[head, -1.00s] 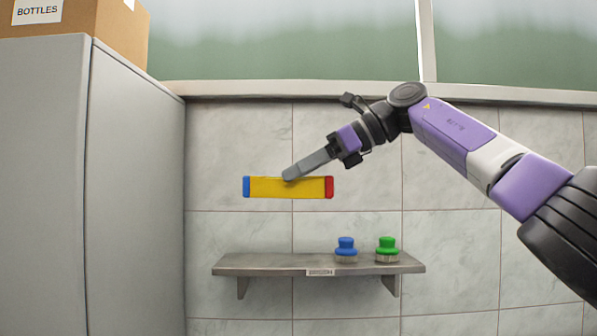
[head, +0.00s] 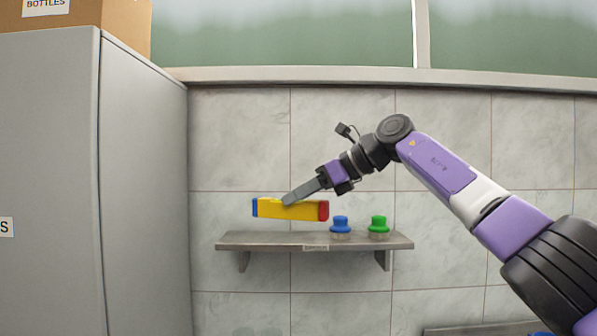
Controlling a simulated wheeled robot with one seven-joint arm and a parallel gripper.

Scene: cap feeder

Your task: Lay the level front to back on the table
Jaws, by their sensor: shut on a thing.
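The level (head: 300,210) is a yellow bar with a blue left end and a red right end. My gripper (head: 291,200) is shut on the middle of its upper part and comes down to it from the upper right. The level lies roughly left to right in the picture, with its right end slightly lower. It shows just above the wall shelf, in front of the wall. How far it is from the shelf cannot be told. Only part of a grey surface (head: 480,330) shows at the bottom right; whether it is the table cannot be told.
A wall shelf (head: 255,241) holds a blue-topped brush or stamp (head: 340,224) and a green-topped one (head: 378,224). A tall grey cabinet (head: 145,200) stands at the left with a cardboard box (head: 110,22) on top. Something blue (head: 540,334) shows at the bottom edge.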

